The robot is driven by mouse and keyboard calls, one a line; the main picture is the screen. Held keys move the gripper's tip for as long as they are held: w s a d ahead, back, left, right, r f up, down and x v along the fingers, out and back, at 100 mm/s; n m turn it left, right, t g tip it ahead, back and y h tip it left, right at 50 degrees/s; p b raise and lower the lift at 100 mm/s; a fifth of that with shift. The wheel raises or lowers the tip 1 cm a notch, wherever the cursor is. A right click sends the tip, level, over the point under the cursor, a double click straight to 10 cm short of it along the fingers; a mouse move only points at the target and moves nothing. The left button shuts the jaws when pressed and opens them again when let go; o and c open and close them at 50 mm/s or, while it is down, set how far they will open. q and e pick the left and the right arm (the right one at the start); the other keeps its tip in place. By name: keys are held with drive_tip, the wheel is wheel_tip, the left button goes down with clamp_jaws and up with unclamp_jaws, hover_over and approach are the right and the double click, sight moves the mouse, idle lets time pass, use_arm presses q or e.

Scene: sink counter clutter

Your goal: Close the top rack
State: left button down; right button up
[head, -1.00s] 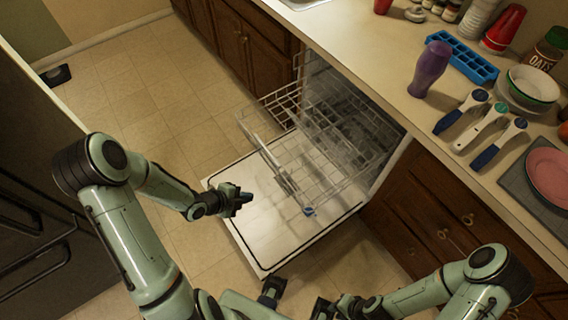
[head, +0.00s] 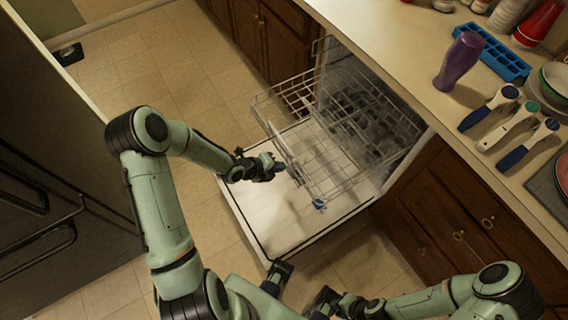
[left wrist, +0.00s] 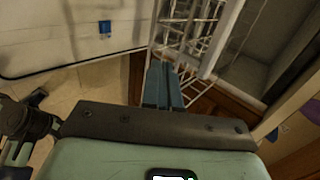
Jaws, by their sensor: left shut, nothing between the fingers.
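The top rack (head: 335,130) is a wire rack pulled out of the dishwasher over its lowered door (head: 285,225). Its outer edge faces my left arm. My left gripper (head: 281,167) is shut and empty, just outside that outer edge; I cannot tell whether it touches. In the left wrist view the shut blue fingertips (left wrist: 171,68) point at the rack's wires (left wrist: 190,28). My right gripper (head: 322,300) is low in the head view, away from the rack; whether it is open or shut is unclear.
Wooden cabinets (head: 440,205) flank the dishwasher. The counter above holds a purple bottle (head: 459,62), a blue ice tray (head: 492,52) and several blue- and white-handled utensils. A dark appliance (head: 50,170) stands at left. The tiled floor (head: 150,75) between is mostly clear.

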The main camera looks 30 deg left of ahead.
use_arm(q)
drive_tip(key=shift+w+d, duration=0.25)
drive_tip(key=shift+w, duration=0.25)
drive_tip(key=shift+w+d, duration=0.25)
drive_tip(key=shift+w, duration=0.25)
